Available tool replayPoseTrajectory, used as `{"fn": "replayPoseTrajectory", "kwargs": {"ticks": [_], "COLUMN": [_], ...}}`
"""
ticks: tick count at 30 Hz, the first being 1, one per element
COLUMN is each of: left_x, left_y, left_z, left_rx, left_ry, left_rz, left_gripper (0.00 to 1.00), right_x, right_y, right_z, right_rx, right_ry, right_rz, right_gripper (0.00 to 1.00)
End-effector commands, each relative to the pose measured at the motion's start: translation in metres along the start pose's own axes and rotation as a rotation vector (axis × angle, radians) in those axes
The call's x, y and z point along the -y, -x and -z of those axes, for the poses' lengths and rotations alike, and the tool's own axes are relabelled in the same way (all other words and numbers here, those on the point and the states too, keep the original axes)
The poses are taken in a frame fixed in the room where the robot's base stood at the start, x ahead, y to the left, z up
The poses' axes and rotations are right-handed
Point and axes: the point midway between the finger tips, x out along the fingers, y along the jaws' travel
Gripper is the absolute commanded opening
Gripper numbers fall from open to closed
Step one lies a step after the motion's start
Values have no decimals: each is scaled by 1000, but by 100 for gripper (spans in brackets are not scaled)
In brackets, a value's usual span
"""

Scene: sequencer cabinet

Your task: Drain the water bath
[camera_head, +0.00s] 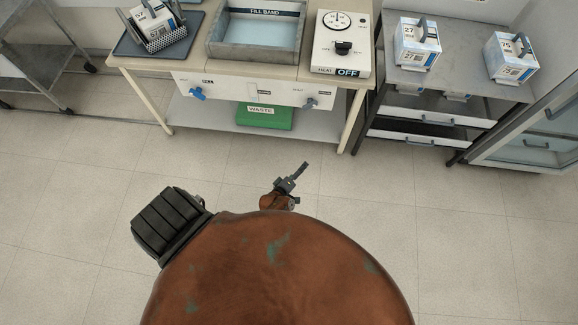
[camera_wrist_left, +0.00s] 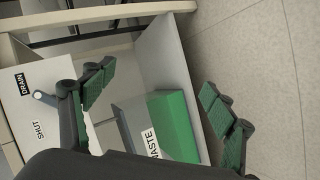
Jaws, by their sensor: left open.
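The water bath (camera_head: 214,43) is a grey open tank on the bench, with pale blue water in it. The grey drain handle (camera_head: 311,102) is on the white front panel. In the left wrist view the drain handle (camera_wrist_left: 45,98) lies near the labels DRAIN and SHUT, its end close behind one finger. The green WASTE container (camera_head: 279,120) stands on the shelf below; it also shows in the left wrist view (camera_wrist_left: 175,120). My left gripper (camera_head: 301,172) is in front of the bench, and its fingers are open and empty in the left wrist view (camera_wrist_left: 155,93).
A blue fill handle (camera_head: 197,94) is at the panel's left. A heater box (camera_head: 343,60) reading OFF is right of the bath. A rack with a carton (camera_head: 152,20) stands at left. Two cartons (camera_head: 417,46) (camera_head: 511,56) stand on the right cabinet. The floor before the bench is clear.

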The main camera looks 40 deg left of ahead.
Motion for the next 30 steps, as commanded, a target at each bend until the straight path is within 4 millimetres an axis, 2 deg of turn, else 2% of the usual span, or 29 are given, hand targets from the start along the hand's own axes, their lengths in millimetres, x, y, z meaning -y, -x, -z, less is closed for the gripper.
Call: {"fn": "replayPoseTrajectory", "kwargs": {"ticks": [6, 13, 18, 30], "left_x": [32, 56, 62, 63], "left_y": [22, 38, 43, 43], "left_z": [-12, -19, -22, -22], "left_rx": [61, 107, 120, 121], "left_ry": [-136, -230, -258, -259], "left_rz": [66, 109, 121, 122], "left_gripper": [78, 78, 78, 78], "right_x": [-1, -1, -1, -1], "right_y": [11, 17, 18, 18], "right_z": [5, 7, 8, 7], "right_rx": [-8, -12, -12, -12], "right_ry": [0, 0, 0, 0], "right_rz": [-1, -2, -2, -2], "right_gripper": [30, 30, 30, 30]}}
